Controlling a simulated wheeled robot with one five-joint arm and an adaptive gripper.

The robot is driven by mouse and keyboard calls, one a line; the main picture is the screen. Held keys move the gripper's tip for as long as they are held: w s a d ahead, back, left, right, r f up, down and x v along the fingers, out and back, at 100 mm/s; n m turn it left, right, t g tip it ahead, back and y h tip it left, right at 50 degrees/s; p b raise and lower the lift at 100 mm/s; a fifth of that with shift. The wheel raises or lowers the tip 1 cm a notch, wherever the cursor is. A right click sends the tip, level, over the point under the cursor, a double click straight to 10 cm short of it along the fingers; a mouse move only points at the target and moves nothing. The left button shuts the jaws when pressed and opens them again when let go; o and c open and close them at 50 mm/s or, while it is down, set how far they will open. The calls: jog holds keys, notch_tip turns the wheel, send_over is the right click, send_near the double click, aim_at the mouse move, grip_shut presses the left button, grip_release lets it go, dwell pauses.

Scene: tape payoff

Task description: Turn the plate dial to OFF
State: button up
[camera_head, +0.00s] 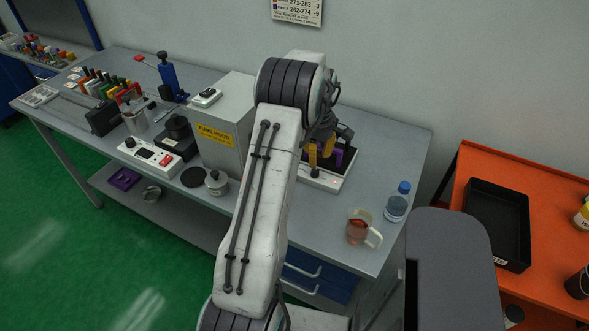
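A plate unit with a white front (323,182) and a dark top stands on the grey bench, right of the fume hood box. A small red light shows on its white front. A dark knob-like shape (315,173) shows at the front, likely the dial; its setting is too small to read. My gripper (322,150) is over the plate, partly hidden behind my arm. Yellow and purple parts show there, and I cannot tell which belong to the gripper. I cannot tell whether the gripper touches the dial or is open or shut.
A fume hood box (224,128) stands left of my arm. A cup of reddish liquid (358,231) and a blue-capped bottle (398,202) stand near the bench's right end. An orange table (548,190) holds a black tray (499,256).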

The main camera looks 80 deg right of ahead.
aim_at(315, 171)
jog(key=shift+f, duration=0.7)
jog(key=shift+d+f+p, duration=0.2)
jog(key=shift+f+p, duration=0.55)
jog(key=shift+f, duration=2.35)
grip_shut()
